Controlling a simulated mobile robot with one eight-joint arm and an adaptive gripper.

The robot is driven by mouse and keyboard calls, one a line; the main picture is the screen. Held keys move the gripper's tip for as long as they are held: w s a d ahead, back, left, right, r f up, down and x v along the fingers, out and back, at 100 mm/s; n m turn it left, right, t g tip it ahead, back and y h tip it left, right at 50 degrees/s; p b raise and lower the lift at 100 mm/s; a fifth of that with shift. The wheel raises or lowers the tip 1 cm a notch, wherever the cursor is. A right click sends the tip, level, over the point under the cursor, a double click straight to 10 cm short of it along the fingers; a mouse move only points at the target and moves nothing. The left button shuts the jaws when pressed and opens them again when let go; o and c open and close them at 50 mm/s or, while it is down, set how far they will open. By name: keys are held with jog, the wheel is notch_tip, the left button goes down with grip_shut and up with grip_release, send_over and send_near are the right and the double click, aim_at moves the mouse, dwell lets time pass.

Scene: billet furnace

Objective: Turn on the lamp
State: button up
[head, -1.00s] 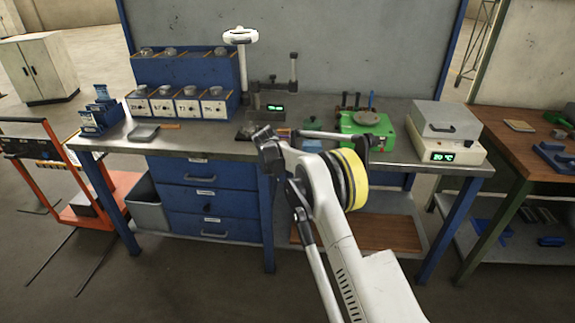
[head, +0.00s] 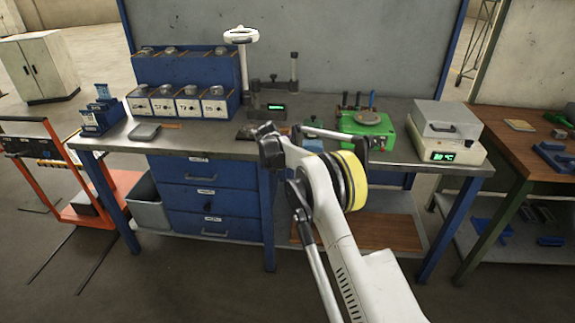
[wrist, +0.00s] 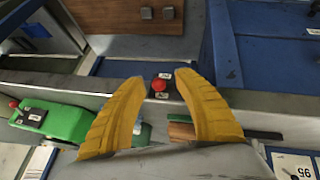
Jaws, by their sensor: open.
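In the wrist view, a red button (wrist: 160,84) with small labels sits on the grey bench edge. My gripper (wrist: 162,79) is open, with its two yellow fingers on either side of the button in the picture. Nothing is between the fingertips, and the gap to the button is hard to judge. In the head view, the fingers are hidden behind my wrist.
A green device (wrist: 65,122) with another red button lies left in the wrist view. Blue drawers (head: 205,200) are under the steel bench (head: 120,142). A white box with a green display (head: 443,145) stands at the bench's right end. A wooden shelf (wrist: 115,15) lies below.

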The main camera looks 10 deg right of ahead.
jog(key=v, duration=1.2)
jog(key=s+d+r+n+y, duration=0.1)
jog(key=s+d+r, duration=0.1)
jog(key=s+r, duration=0.7)
jog(key=s+d+r+y, duration=0.1)
jog(key=s+d+r, duration=0.1)
jog(key=s+r, duration=0.75)
jog(key=s+f+y, duration=0.1)
jog(key=s+f, duration=0.3)
jog(key=s, duration=1.1)
jog(key=s+f+n+t+y, duration=0.1)
jog(key=s+f, duration=0.3)
jog(key=s, duration=1.1)
jog(key=shift+s+d+t, duration=0.15)
jog(key=shift+s+t, duration=0.15)
jog(key=shift+c, duration=0.4)
